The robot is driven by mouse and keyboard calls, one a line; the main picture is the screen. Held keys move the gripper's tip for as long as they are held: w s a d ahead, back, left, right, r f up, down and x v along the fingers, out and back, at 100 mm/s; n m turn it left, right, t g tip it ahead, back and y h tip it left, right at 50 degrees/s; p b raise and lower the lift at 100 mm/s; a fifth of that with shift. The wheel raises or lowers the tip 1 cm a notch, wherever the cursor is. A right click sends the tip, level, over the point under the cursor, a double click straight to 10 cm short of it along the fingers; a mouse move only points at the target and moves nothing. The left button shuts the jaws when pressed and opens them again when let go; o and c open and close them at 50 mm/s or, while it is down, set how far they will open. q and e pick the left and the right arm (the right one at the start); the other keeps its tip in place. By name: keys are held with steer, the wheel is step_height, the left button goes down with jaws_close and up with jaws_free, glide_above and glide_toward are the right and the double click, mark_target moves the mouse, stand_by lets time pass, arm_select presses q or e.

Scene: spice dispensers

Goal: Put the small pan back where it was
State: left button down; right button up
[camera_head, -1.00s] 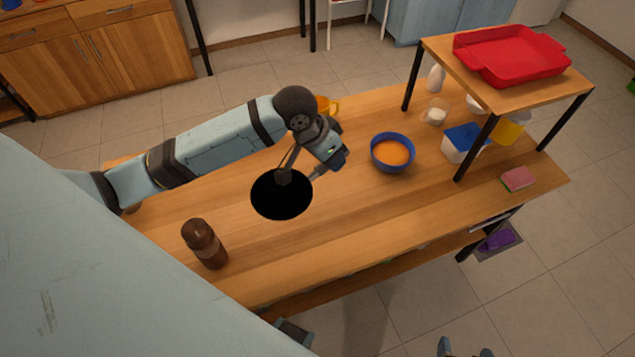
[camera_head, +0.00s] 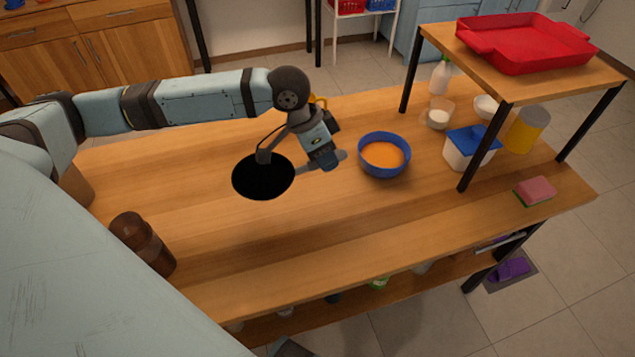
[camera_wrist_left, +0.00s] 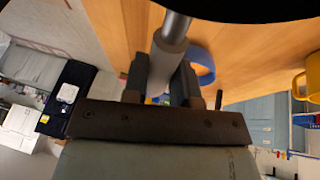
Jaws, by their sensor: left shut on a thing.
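The small pan (camera_head: 263,177) is a round, all-black disc over the wooden table, left of the blue bowl. Its grey handle (camera_head: 302,168) points right, toward the bowl. My left gripper (camera_head: 324,161) is shut on this handle. In the left wrist view the handle (camera_wrist_left: 172,42) runs between the two fingers (camera_wrist_left: 160,80), and the black pan (camera_wrist_left: 250,8) fills part of the top edge. I cannot tell whether the pan's base touches the table.
The blue bowl (camera_head: 384,155) with orange contents stands just right of my left gripper. A brown shaker (camera_head: 142,243) stands front left. An orange mug is partly hidden behind my wrist. At right, a raised shelf (camera_head: 480,80) holds a red tray (camera_head: 523,42). The table's left middle is clear.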

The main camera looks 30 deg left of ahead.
arm_select(q)
steer(key=b, duration=0.1)
glide_above(331, 205)
steer(key=a, duration=0.2)
steer(key=f, duration=0.8)
steer(key=shift+s+d+f, duration=0.25)
steer(key=shift+s, duration=0.05)
step_height(331, 205, down, 4)
steer(key=shift+r+b, duration=0.1)
steer(key=shift+b, duration=0.25)
steer(key=shift+f, duration=0.35)
arm_select(e)
steer(key=shift+w+d+f, duration=0.15)
steer(key=shift+w+f, duration=0.15)
steer(key=shift+r, duration=0.1)
arm_select(q)
steer(key=c, duration=0.9)
jaws_free()
steer(key=shift+f, duration=0.1)
steer(key=p+v, duration=0.2)
steer(key=v, duration=1)
steer(key=shift+s, duration=0.1)
arm_select(e)
steer(key=shift+s+d+r, duration=0.1)
steer(key=shift+s+r, duration=0.05)
steer(key=shift+r, duration=0.05)
